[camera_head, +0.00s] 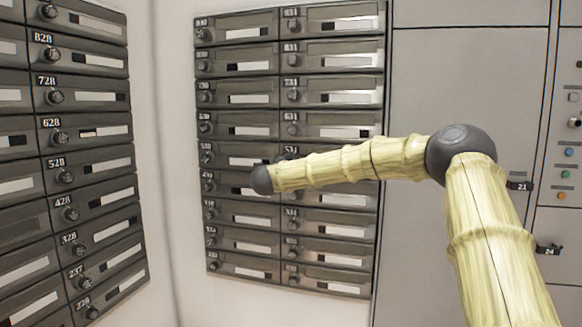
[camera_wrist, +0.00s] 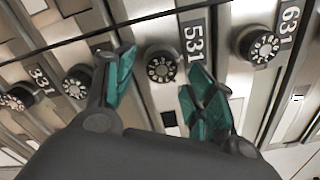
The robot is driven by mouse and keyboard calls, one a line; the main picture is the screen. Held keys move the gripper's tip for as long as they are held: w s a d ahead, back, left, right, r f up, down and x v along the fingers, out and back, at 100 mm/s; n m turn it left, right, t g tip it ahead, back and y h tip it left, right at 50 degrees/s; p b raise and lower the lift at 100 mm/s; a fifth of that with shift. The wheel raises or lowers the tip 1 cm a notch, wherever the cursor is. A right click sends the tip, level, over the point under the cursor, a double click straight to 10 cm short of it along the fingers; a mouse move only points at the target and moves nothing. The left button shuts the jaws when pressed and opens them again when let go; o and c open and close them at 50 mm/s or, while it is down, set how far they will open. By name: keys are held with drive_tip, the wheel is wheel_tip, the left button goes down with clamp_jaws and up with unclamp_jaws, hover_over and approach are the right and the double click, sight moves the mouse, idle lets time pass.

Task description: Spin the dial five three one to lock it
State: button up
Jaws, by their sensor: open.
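The dial labelled 531 (camera_wrist: 162,68) is a round black knob with pale markings on a grey mailbox door. In the wrist view it sits between the two teal-padded fingers of my gripper (camera_wrist: 163,74). The 531 label (camera_wrist: 194,42) is just right of the dial.
The neighbouring dial 631 (camera_wrist: 258,46) is to the right in the wrist view, and another dial (camera_wrist: 78,82) is to the left. Another mailbox bank (camera_head: 95,130) stands at left in the head view. Plain grey panels (camera_head: 465,80) are at right.

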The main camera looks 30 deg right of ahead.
drive_tip(key=v, duration=1)
drive_tip(key=shift+s, duration=0.1)
drive_tip(key=a+f+n+t+y, duration=0.1)
drive_tip(key=a+f+n+y, duration=0.1)
drive_tip(key=a+f+n, duration=0.6)
drive_tip(key=a+f+n+y, duration=0.1)
drive_tip(key=a+f+y, duration=0.2)
drive_tip(key=f, duration=0.9)
drive_tip(key=a+f+n+t+y, duration=0.1)
drive_tip(key=a+f+n+y, duration=0.1)
drive_tip(key=a+f+n, duration=0.6)
drive_tip(key=s+a+f+n+g+y, duration=0.2)
drive_tip(key=s+a+f+n+y, duration=0.15)
drive_tip(key=s+f, duration=0.8)
drive_tip(key=s+a+f+n+g+y, duration=0.3)
drive_tip(key=s+f, duration=0.4)
drive_tip(key=f, duration=1)
drive_tip(key=s+a+f+n+g, duration=0.25)
drive_tip(key=s+f, duration=0.35)
drive_tip(key=s, duration=0.4)
drive_tip(key=s+a+f+n+g, duration=0.1)
drive_tip(key=s+f+n+g, duration=0.15)
drive_tip(key=s+f, duration=0.6)
drive_tip(key=s+d+f+n+g, duration=0.15)
drive_tip(key=s+n+g, duration=0.3)
drive_tip(key=s, duration=1.65)
wheel_tip(320, 180, up, 23)
drive_tip(key=p, duration=2.2)
drive_tip(key=shift+f+t, duration=0.2)
drive_tip(key=shift+t, duration=0.25)
